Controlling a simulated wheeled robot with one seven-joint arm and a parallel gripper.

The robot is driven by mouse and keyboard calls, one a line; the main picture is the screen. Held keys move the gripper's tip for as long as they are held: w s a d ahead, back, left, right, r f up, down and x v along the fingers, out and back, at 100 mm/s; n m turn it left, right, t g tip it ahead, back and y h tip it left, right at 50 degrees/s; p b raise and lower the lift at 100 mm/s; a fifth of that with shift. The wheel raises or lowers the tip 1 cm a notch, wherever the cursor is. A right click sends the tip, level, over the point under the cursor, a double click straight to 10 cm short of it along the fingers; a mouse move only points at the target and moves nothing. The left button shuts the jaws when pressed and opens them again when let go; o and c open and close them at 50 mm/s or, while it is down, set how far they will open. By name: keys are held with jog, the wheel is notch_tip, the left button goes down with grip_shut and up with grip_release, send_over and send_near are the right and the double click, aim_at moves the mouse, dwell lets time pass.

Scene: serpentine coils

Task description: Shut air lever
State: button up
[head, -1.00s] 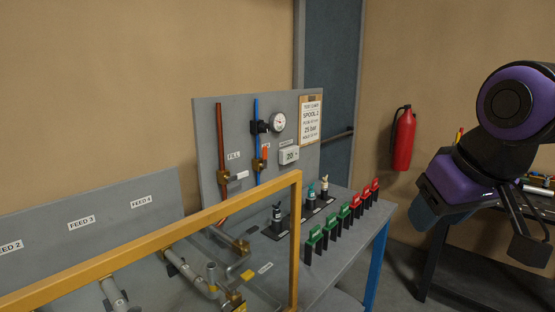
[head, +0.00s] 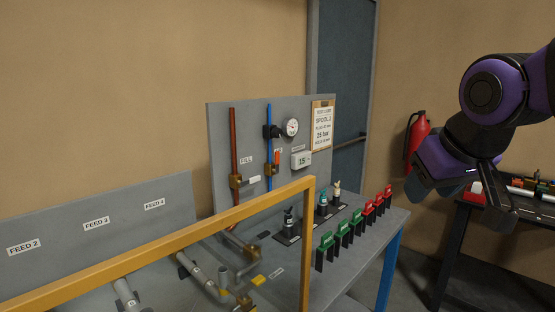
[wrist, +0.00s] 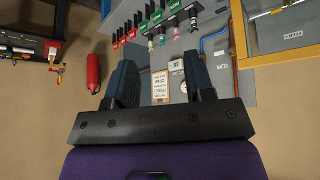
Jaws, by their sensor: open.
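An orange lever (head: 277,157) sits on a brass valve (head: 272,170) on the blue pipe (head: 269,128) of the upright grey panel; it stands roughly upright, along the pipe. Its label is partly hidden. The copper pipe beside it carries the FILL valve with a pale handle (head: 253,180) pointing sideways. My gripper (head: 458,200) is open and empty, well to the right of the panel, apart from both levers. In the wrist view my gripper (wrist: 158,62) has its fingers spread, with the panel beyond; the lever is too small to make out there.
A round gauge (head: 290,127) and a display (head: 301,159) reading about 15 are on the panel. A yellow frame (head: 200,235) stands in front. Green and red clamps (head: 368,207) line the bench edge. A fire extinguisher (head: 417,135) hangs behind my gripper.

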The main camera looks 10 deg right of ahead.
jog(key=w+a+r+n+t+y, duration=0.1)
jog(key=w+n+t, duration=0.15)
jog(key=w, duration=1.65)
jog(key=w+r+n+t, duration=0.15)
jog(key=w+t, duration=0.25)
jog(key=w, duration=1.4)
jog(key=n+t+y, duration=0.1)
jog(key=t+y, duration=0.1)
jog(key=y, duration=0.3)
send_near(278, 156)
jog(key=s+d+r, duration=0.5)
jog(key=s+r, duration=0.1)
jog(key=r, duration=0.2)
jog(key=w+a+f+n+y, duration=0.2)
jog(key=w+f+y, duration=0.4)
jog(key=f, duration=0.4)
jog(key=shift+h, duration=0.3)
jog(key=x, duration=1.1)
jog(key=shift+w, duration=0.45)
grip_shut()
